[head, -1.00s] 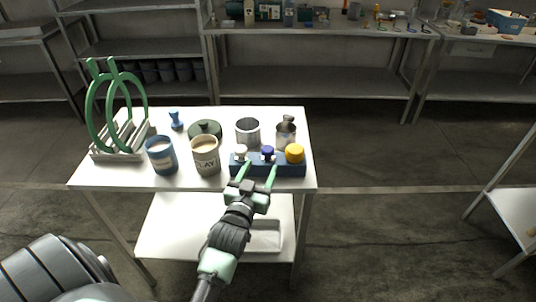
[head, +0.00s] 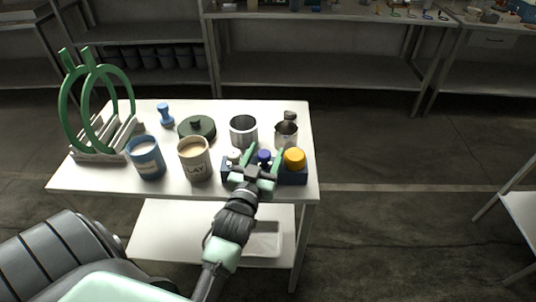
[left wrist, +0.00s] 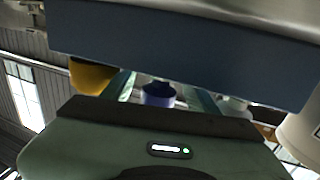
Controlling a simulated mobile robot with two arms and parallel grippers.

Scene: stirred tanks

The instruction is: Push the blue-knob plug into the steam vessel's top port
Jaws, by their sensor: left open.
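The blue-knob plug (head: 264,157) sits in a dark blue block (head: 292,178) at the table's front right, between a white-knobbed plug (head: 233,156) and an orange-knobbed one (head: 294,158). My left gripper (head: 262,160) is open, with one green finger on each side of the blue knob. In the left wrist view the blue knob (left wrist: 158,94) shows between the fingers, with gaps visible beside it. I cannot tell which vessel is the steam vessel; two grey metal ones (head: 243,131) (head: 286,134) stand behind the block. My right gripper is not in view.
A blue cup (head: 146,158), a cream cup marked "LAY" (head: 194,160), a dark green lidded pot (head: 197,129) and a small blue knobbed piece (head: 165,114) stand on the white table. A rack with green rings (head: 70,110) stands at left. The front left tabletop is clear.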

